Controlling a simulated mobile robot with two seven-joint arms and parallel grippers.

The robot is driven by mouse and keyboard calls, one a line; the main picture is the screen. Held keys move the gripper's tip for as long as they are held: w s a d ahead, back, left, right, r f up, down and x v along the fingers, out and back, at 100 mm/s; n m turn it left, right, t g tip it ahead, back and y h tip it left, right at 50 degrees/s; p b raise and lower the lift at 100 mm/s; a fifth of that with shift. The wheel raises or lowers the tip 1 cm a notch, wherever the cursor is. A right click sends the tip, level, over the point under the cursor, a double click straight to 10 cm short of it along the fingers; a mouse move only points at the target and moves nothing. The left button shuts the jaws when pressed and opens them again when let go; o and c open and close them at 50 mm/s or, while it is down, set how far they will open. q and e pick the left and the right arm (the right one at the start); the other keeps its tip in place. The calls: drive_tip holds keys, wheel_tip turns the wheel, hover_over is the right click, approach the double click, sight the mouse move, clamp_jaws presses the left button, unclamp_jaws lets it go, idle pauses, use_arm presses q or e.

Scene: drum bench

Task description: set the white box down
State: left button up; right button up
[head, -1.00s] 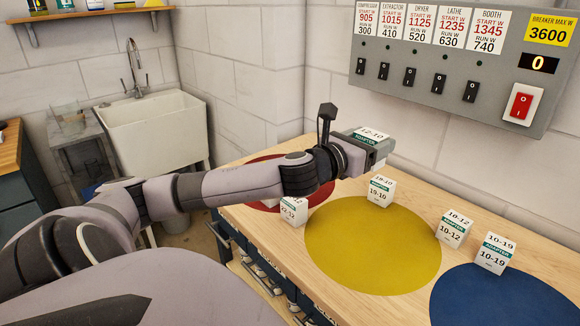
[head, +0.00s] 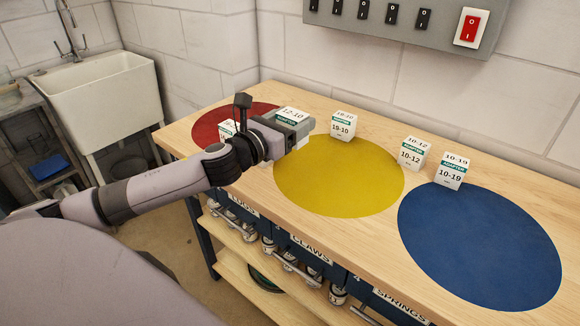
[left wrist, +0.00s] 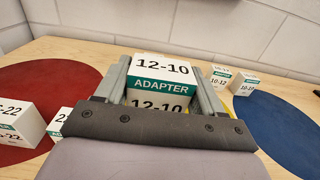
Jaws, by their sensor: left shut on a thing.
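My left gripper (head: 296,128) is shut on the white box marked 12-10 (head: 291,114), which has a green ADAPTER band. In the left wrist view the box (left wrist: 162,75) sits between the two grey fingers (left wrist: 163,92). In the head view it appears near the gap between the red circle (head: 240,115) and the yellow circle (head: 345,185). Whether its underside touches the bench is hidden by the gripper. My right gripper is not in view.
Other white boxes stand on the wooden bench (head: 350,240): one by the yellow circle's back edge (head: 343,126), 10-12 (head: 413,154) and 10-19 (head: 452,172) near the blue circle (head: 480,245). Boxes at the red circle (left wrist: 18,122) are partly hidden by my arm in the head view.

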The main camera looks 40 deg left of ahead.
use_arm(q)
wheel_tip(320, 180, down, 7)
drive_tip(key=shift+r+b, duration=0.2)
drive_tip(key=shift+b, duration=0.5)
wheel_tip(320, 180, down, 4)
drive_tip(key=shift+r+b, duration=0.15)
drive_tip(key=shift+b, duration=0.4)
drive_tip(key=o, duration=1.1)
